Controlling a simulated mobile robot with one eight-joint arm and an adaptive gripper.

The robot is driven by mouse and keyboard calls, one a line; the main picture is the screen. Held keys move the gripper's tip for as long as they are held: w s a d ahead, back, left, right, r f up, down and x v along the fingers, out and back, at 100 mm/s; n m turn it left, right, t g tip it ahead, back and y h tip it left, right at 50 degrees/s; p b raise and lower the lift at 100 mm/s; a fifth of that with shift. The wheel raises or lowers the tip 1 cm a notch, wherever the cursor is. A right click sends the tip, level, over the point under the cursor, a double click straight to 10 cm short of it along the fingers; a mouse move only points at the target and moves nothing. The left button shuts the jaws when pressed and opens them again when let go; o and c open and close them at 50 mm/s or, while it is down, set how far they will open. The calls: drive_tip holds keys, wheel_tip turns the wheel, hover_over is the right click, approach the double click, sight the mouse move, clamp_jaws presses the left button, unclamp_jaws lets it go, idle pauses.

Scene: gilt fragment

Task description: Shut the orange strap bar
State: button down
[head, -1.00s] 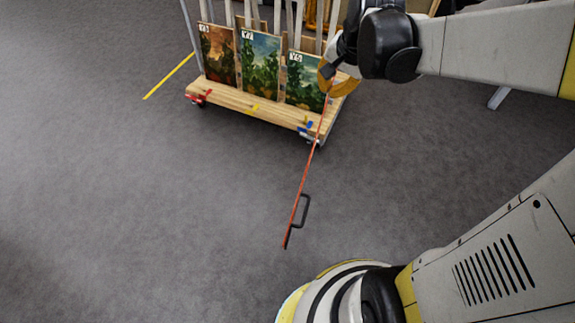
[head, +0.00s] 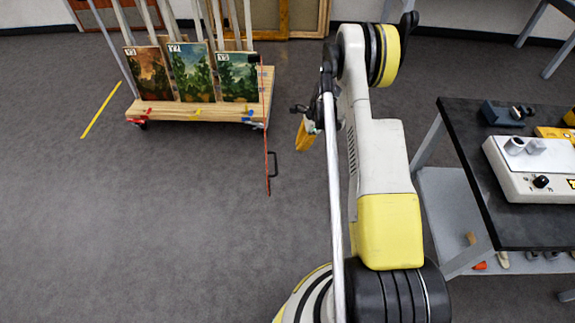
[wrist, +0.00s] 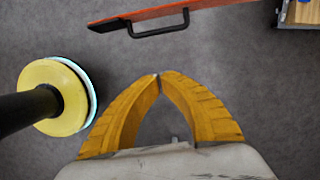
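The orange strap bar (head: 266,150) stands out from the right end of the wooden cart (head: 185,109) toward me, over the floor, swung away from the cart's front. A black handle (head: 274,165) sits near its free end. In the wrist view the bar (wrist: 165,12) crosses the top edge, with the black handle (wrist: 158,31) hanging below it. My gripper (head: 301,149) is right of the bar in the head view and apart from it. In the wrist view its yellow fingers (wrist: 158,75) meet at the tips with nothing between them, below the handle.
Several framed paintings (head: 190,71) stand upright on the cart between pale posts. A black-topped table (head: 465,150) with devices on it stands at the right. A yellow line (head: 101,109) marks the floor left of the cart. The floor in front is clear.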

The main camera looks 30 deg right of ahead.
drive_tip(key=w+a+f+b, duration=0.3)
drive_tip(key=a+f+b, duration=0.2)
drive_tip(key=f, duration=0.5)
drive_tip(key=shift+a+b, duration=0.35)
drive_tip(key=shift+a, duration=0.1)
drive_tip(key=shift+w, duration=0.1)
